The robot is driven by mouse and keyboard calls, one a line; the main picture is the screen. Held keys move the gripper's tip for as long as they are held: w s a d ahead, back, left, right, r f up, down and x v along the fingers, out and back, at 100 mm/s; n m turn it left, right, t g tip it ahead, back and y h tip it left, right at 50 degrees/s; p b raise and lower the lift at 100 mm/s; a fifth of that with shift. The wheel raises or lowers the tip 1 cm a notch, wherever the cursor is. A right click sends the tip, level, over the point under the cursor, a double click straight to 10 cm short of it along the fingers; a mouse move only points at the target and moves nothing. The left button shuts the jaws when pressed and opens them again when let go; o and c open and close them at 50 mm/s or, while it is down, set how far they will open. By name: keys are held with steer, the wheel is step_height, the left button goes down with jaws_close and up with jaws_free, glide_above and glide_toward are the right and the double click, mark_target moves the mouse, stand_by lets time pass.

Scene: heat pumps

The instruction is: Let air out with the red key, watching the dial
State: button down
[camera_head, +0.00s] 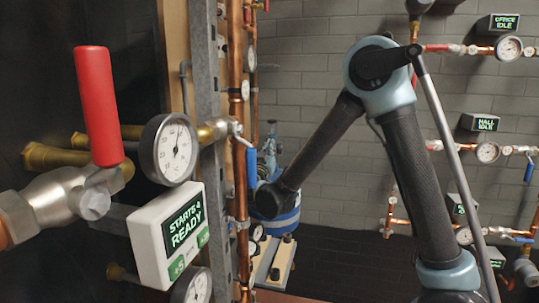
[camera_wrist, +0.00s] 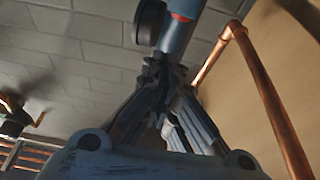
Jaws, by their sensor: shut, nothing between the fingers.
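A large red handle (camera_head: 98,105) stands upright on a silver valve (camera_head: 62,197) at the left of the head view. I cannot tell whether it is the red key. A round white dial (camera_head: 175,148) with a dark rim sits just right of it, its needle near upright. In the wrist view my gripper (camera_wrist: 163,72) has its fingers closed together with nothing between them. A blue-grey cylinder with a red band (camera_wrist: 182,17) shows beyond the fingertips; whether they touch is unclear. My arm is in the head view, but the gripper's fingers are not clearly visible there.
A white box (camera_head: 168,235) reading "STARTS 4 READY" hangs below the dial. Another gauge (camera_head: 193,287) is under it. A copper pipe (camera_wrist: 262,85) runs close at the right of the wrist view. More gauges, including one on the back wall (camera_head: 488,152), line the pipework.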

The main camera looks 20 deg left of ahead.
steer(key=shift+s+f, duration=0.1)
steer(key=shift+f, duration=1.75)
steer(key=shift+s+f, duration=0.1)
steer(key=shift+f, duration=0.6)
steer(key=shift+s, duration=0.1)
